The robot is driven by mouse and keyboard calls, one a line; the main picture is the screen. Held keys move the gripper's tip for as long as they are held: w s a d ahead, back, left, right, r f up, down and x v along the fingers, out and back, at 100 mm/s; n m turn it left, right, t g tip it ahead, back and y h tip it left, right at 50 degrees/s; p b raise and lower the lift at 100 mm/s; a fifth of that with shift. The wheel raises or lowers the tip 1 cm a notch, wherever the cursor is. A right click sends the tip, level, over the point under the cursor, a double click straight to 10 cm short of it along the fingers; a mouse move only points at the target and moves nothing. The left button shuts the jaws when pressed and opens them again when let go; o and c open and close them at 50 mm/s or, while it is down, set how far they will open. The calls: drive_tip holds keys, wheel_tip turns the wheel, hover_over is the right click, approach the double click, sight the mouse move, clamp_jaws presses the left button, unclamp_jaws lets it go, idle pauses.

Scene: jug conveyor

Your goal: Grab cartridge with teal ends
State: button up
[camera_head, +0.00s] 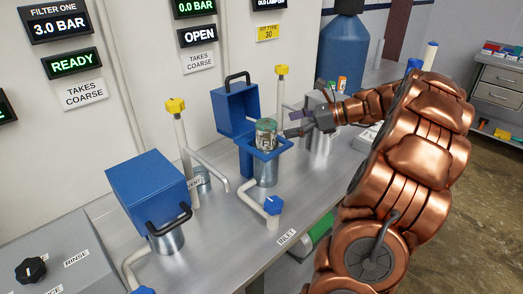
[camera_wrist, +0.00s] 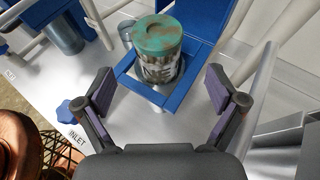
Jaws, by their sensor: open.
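The cartridge with teal ends (camera_head: 266,134) stands upright in the open blue filter housing (camera_head: 276,152) on the metal bench. In the wrist view the cartridge (camera_wrist: 157,50) shows a worn teal top cap and a dirty, pleated, brownish body; its lower end is hidden inside the square blue rim (camera_wrist: 170,100). My gripper (camera_head: 293,123) is to the right of the cartridge in the head view. In the wrist view my gripper (camera_wrist: 167,96) is open and empty, its two fingers spread to either side of the housing, with the cartridge ahead between them, apart from both pads.
The housing's blue lid (camera_head: 235,108) is swung up behind the cartridge. A closed blue housing (camera_head: 147,188) stands at the left. Yellow-capped pipes (camera_head: 281,95) rise nearby, and a blue valve knob (camera_head: 273,205) sits in front. A blue tank (camera_head: 343,55) stands behind my arm.

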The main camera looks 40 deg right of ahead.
sight(266, 130)
drive_tip(key=p+x, duration=0.1)
drive_tip(key=x, duration=0.7)
drive_tip(key=shift+s+a, duration=0.1)
drive_tip(key=shift+c, duration=0.5)
drive_tip(key=shift+r, duration=0.1)
drive_tip(key=c, duration=1.6)
